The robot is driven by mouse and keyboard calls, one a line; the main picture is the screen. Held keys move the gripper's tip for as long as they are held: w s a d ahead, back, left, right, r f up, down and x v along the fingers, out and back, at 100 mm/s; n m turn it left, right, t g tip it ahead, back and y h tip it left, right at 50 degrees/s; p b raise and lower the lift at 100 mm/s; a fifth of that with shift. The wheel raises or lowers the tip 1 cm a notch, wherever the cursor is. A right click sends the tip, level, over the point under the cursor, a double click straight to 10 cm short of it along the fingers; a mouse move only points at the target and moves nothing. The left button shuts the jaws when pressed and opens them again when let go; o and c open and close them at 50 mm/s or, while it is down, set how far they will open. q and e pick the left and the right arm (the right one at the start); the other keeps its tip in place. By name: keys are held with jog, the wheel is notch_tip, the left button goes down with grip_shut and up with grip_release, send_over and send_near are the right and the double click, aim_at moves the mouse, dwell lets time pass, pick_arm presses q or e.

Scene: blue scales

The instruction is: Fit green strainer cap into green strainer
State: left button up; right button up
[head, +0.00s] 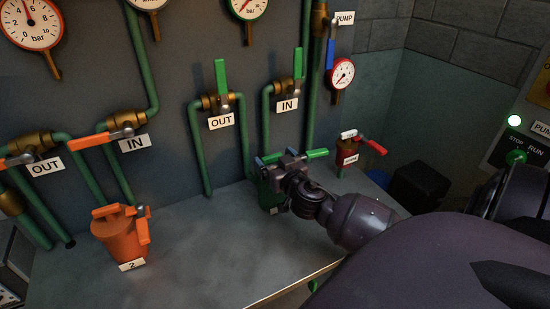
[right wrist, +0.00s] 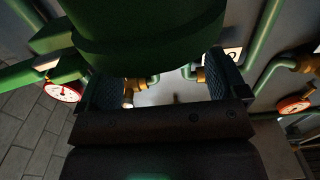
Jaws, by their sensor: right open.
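The green strainer (head: 268,197) stands on the bench against the wall, partly hidden behind my right gripper (head: 284,162). The green strainer cap (head: 270,158) shows at its top; my gripper hides most of the joint, so I cannot tell how fully it is seated. A green handle (head: 317,154) sticks out to the right there. In the right wrist view, a large round green body (right wrist: 150,45) fills the top, close in front of my right gripper (right wrist: 165,80). Its two dark padded fingers are spread apart. My left gripper is not in view.
An orange strainer (head: 122,238) with its cap on stands at the left of the bench. Green pipes with brass valves and green levers (head: 221,77) rise behind. A red-handled valve (head: 348,150) is close on the right. The bench (head: 200,255) is clear in the middle.

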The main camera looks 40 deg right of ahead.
jog(key=shift+r, duration=0.3)
jog(key=v, duration=1.2)
jog(key=shift+s, duration=0.1)
